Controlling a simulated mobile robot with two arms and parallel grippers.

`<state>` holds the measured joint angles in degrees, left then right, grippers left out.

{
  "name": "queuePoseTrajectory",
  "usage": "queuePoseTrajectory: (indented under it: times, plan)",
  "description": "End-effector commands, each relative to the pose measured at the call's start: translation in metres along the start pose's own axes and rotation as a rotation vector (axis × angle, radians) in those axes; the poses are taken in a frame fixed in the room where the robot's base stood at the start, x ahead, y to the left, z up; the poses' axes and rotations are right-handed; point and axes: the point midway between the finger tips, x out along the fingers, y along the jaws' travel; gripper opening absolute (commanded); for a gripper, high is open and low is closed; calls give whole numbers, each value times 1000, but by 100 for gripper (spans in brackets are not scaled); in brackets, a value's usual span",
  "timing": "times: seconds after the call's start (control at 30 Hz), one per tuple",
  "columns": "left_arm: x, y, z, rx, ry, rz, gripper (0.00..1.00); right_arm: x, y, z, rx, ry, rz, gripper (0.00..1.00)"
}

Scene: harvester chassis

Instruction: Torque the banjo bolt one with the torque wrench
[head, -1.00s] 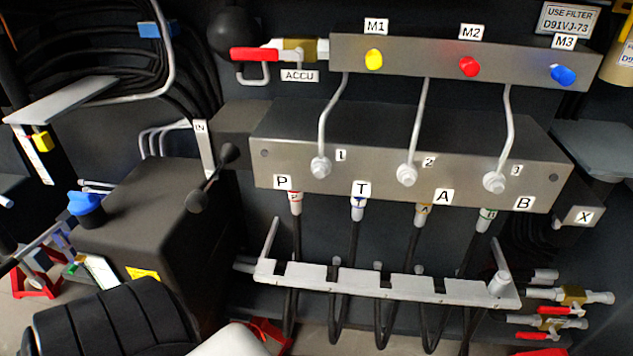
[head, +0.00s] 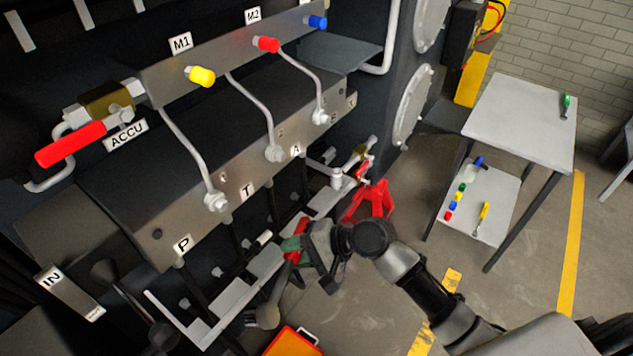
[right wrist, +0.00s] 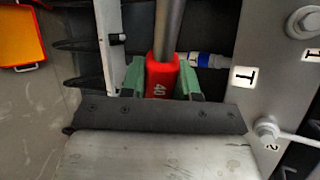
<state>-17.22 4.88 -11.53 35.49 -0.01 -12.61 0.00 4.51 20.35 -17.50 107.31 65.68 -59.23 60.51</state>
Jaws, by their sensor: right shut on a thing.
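Banjo bolt one (head: 215,201) is the leftmost of three silver bolts on the valve block (head: 130,200), at the end of the pipe below M1. Banjo bolt two (head: 275,153) also shows in the right wrist view (right wrist: 268,128). My right gripper (head: 297,246) is shut on the red handle of the torque wrench (right wrist: 162,80), marked 40. The grey shaft runs away from the fingers; in the head view it slants down-left to a rounded end (head: 263,317). The wrench is in front of the block, apart from bolt one. My left gripper is out of view.
A light slotted rail (head: 205,325) runs below the block, with hoses behind it. A red-handled ACCU valve (head: 70,143) stands out at left. An orange tray (head: 292,342) is at the bottom. A grey table (head: 520,120) stands at right, with clear floor before it.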

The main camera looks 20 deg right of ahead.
Motion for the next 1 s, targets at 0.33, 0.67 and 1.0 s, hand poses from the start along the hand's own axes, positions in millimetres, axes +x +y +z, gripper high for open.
queuePoseTrajectory:
  times: [0.33, 0.67, 1.0]
  plan:
    - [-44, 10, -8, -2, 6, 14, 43, -60, -69, -48, 144, 328, -555, 0]
    - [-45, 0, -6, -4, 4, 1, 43, -70, -71, -60, 145, 389, -624, 0]
    - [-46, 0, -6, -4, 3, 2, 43, -67, -74, -61, 146, 389, -622, 0]
